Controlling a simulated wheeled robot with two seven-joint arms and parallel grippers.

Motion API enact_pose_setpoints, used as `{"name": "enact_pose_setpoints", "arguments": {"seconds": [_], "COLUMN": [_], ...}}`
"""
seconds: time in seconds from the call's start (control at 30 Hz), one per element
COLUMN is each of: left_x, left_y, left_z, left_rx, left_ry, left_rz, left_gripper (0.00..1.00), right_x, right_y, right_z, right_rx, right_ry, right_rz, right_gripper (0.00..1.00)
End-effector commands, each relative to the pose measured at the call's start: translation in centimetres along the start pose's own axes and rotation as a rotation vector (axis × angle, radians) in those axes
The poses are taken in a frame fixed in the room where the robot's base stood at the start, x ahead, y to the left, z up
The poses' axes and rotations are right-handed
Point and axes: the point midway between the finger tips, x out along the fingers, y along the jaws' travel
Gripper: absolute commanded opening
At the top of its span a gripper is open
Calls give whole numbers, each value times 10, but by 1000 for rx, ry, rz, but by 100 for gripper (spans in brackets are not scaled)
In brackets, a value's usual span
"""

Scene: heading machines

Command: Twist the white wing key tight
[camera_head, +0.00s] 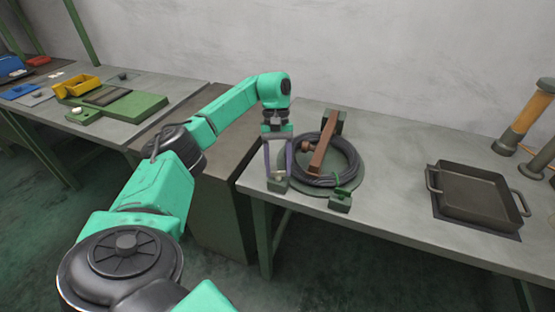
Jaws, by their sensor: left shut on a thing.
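My left gripper (278,174) reaches down at the left side of the coiled cable, near the front edge of the middle bench. Its two long fingers are shut on a small pale piece, which looks like the white wing key (280,175), just above a small dark green block (277,186). The fingers hide most of the key, so its turn angle cannot be told. My right gripper is not in view.
A dark cable coil (348,153) lies on a round green plate beside my gripper, with a brown bar (323,144) across it. Another green block (340,201) sits in front. A dark tray (474,193) stands right. A yellow bin (77,86) is far left.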

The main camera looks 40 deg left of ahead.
Motion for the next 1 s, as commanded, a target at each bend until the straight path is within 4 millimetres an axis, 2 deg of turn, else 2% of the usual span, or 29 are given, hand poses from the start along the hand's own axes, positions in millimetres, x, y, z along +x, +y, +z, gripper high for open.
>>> {"name": "enact_pose_setpoints", "arguments": {"seconds": [0.5,1.0], "left_x": [-1,0], "left_y": [3,3], "left_z": [0,0], "left_rx": [362,450], "left_ry": [3,4], "left_rz": [-148,-185], "left_gripper": [0,0], "right_x": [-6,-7], "right_y": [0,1], "right_z": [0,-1], "right_rx": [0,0], "right_ry": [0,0], "right_rz": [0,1], "right_gripper": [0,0]}}
